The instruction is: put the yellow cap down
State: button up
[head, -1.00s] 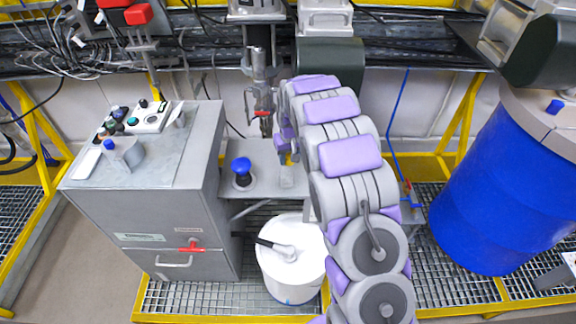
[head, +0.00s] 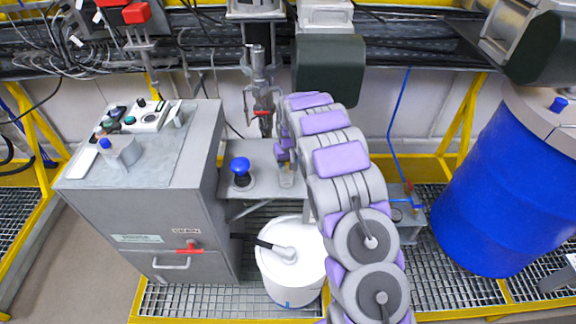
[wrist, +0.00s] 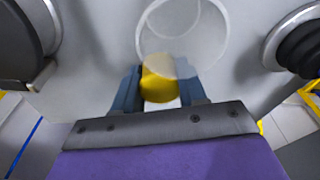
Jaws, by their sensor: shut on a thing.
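The yellow cap (wrist: 158,84) sits between the two blue-grey fingers of my gripper (wrist: 160,92) in the wrist view. My gripper is shut on it. A clear round vessel (wrist: 182,28) shows just beyond the cap, and its rim partly overlaps the cap in the picture. I cannot tell whether the cap touches it. In the head view, a small clear vessel (head: 286,176) stands on the grey shelf (head: 262,190) beside my arm. My arm hides the gripper and cap there.
A blue-topped black knob (head: 240,171) stands on the shelf left of the clear vessel. A metal stirrer assembly (head: 259,85) is behind it. A grey control cabinet (head: 150,220) is at left, a white bucket (head: 290,275) below, and a blue drum (head: 510,190) at right.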

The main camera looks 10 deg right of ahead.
jog(key=shift+a, duration=0.3)
jog(key=shift+d+f, duration=0.15)
jog(key=shift+f, duration=0.3)
jog(key=o, duration=1.2)
jog(key=shift+s+f, duration=0.1)
jog(key=shift+c, duration=0.2)
jog(key=shift+s+f, duration=0.1)
